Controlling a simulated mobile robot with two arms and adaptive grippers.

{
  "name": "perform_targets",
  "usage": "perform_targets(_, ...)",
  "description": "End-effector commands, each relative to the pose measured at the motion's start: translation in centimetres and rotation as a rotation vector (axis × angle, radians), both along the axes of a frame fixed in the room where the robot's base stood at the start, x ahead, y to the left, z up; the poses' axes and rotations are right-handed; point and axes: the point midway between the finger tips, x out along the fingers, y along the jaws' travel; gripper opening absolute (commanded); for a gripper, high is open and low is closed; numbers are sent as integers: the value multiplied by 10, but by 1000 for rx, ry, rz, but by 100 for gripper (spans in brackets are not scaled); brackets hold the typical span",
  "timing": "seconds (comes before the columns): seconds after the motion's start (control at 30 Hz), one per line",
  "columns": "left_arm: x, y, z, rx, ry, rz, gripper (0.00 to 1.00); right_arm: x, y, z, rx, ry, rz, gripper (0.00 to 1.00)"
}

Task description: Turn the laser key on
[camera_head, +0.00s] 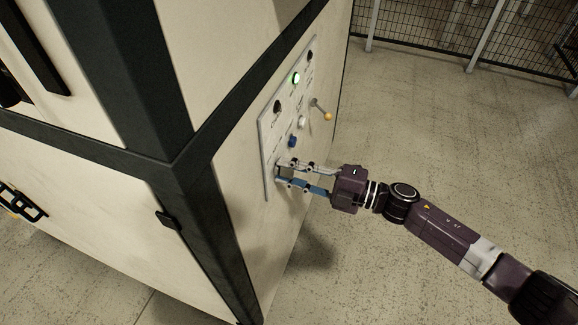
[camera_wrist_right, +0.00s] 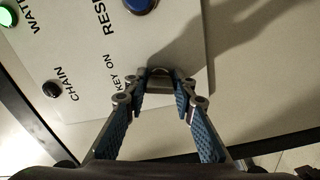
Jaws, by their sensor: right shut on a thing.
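The control panel (camera_head: 270,136) is a pale plate on the side of a cream cabinet. My right gripper (camera_head: 279,173) reaches its lower end from the right. In the right wrist view, my right gripper (camera_wrist_right: 159,90) has its fingertips on either side of the laser key (camera_wrist_right: 158,73), a small dark metal piece at the "KEY ON" lettering. The gripper is shut on it. The fingers hide the key in the head view, and its exact turn is hard to read. My left gripper is not in view.
Above the key are a blue button (camera_head: 292,141), a white button (camera_head: 302,122), a lit green lamp (camera_head: 296,77) and a yellow-tipped lever (camera_head: 327,116). A black knob (camera_wrist_right: 52,89) sits by "CHAIN". The floor right of the cabinet is clear up to a mesh fence (camera_head: 430,30).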

Motion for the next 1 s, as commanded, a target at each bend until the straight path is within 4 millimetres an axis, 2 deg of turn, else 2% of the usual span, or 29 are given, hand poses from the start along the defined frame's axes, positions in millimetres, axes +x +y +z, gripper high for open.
perform_targets(0.4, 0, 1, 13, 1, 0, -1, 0, 0, 0, -1, 69, 201, -1, 0)
perform_targets(1.0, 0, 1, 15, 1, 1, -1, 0, 0, 0, -1, 84, 239, -1, 0)
